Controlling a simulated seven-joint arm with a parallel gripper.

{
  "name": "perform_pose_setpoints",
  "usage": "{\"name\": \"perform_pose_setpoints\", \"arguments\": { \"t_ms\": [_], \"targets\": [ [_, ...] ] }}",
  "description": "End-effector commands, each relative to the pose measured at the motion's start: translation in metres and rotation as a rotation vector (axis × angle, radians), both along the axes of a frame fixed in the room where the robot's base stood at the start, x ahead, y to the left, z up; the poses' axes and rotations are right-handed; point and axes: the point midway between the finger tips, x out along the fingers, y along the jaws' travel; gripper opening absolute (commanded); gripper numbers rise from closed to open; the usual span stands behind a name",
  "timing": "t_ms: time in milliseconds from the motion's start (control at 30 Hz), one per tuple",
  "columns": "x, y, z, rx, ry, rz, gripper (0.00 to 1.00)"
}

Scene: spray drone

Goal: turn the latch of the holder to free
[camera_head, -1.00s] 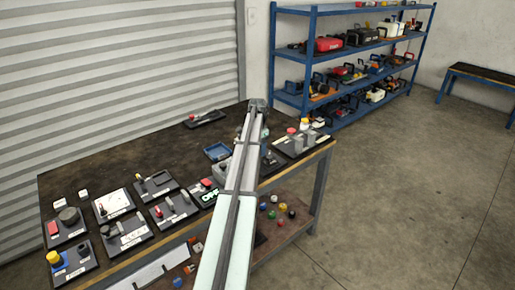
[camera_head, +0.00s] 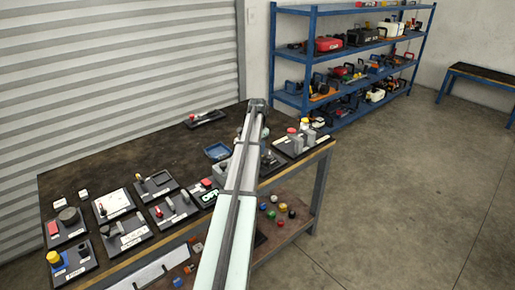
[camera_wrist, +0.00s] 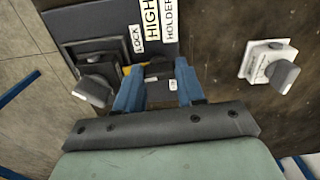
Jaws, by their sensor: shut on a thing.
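The holder (camera_wrist: 60,18) is a dark plate at the top of the wrist view, with white labels reading LOCK, HIGH and HOLDER. My gripper (camera_wrist: 160,86) has two blue fingers set apart at the plate's lower edge. They are shut on a dark piece between them, which looks like the latch (camera_wrist: 158,71). A bit of yellow shows beside it. A small white label (camera_wrist: 173,85) lies near the right finger; I cannot read it. The latch's exact angle is hard to tell. In the head view my arm hides the holder and the fingertips.
In the wrist view a grey knob (camera_wrist: 93,90) stands close left of the left finger. A white plate with another grey knob (camera_wrist: 268,62) lies to the right. In the head view several device plates and a blue tray (camera_head: 217,151) share the dark table (camera_head: 110,160).

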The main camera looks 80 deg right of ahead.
Motion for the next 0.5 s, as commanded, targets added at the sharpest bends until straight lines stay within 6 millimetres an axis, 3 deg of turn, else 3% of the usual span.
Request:
{"name": "perform_pose_setpoints", "arguments": {
  "t_ms": [500],
  "targets": [
    [-0.0001, -0.0001, 0.0001, 0.001, -0.001, 0.444, 0.08]
  ]
}}
